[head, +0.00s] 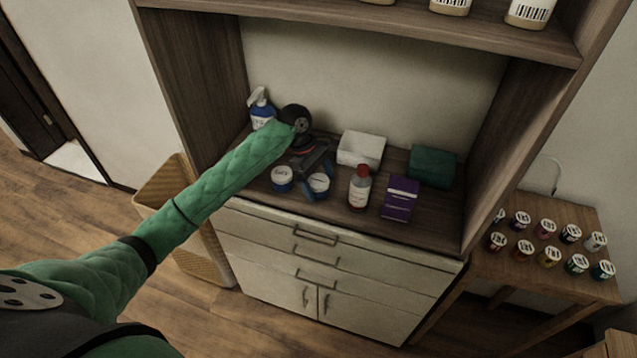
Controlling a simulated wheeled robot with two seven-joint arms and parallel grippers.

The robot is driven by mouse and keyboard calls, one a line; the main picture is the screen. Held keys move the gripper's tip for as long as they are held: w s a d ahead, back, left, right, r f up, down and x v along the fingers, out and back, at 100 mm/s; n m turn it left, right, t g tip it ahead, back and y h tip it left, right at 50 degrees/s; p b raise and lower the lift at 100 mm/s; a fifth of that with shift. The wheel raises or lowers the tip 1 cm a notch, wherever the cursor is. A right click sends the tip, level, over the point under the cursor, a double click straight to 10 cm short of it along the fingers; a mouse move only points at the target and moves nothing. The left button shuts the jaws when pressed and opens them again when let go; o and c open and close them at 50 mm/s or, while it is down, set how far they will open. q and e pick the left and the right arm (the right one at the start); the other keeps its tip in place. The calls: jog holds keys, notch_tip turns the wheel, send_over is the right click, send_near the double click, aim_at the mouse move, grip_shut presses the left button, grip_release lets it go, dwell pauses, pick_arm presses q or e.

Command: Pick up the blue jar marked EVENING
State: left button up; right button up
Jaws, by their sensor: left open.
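Two small blue jars with white lids stand near the front of the cabinet's counter: a left jar (282,179) and a right jar (319,187). Their markings are too small to read, so I cannot tell which says EVENING. My left gripper (318,181) reaches down from behind at the right jar. Its fingers are open, one on each side of this jar. I cannot tell whether they touch it. The left jar stands just left of the gripper, apart from it. My right gripper is not in view.
A red-capped bottle (360,187) and a purple box (400,198) stand right of the jars. Behind are a white bin (361,150), a green box (432,167) and a blue spray bottle (262,112). A side table (540,275) holds several small jars. A shelf (370,22) hangs above.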

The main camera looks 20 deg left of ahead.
pick_arm(q)
jog(key=shift+s+d+f, duration=0.1)
jog(key=shift+f, duration=0.25)
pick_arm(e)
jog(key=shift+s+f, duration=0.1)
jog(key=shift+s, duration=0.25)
pick_arm(q)
jog(key=c, duration=1.1)
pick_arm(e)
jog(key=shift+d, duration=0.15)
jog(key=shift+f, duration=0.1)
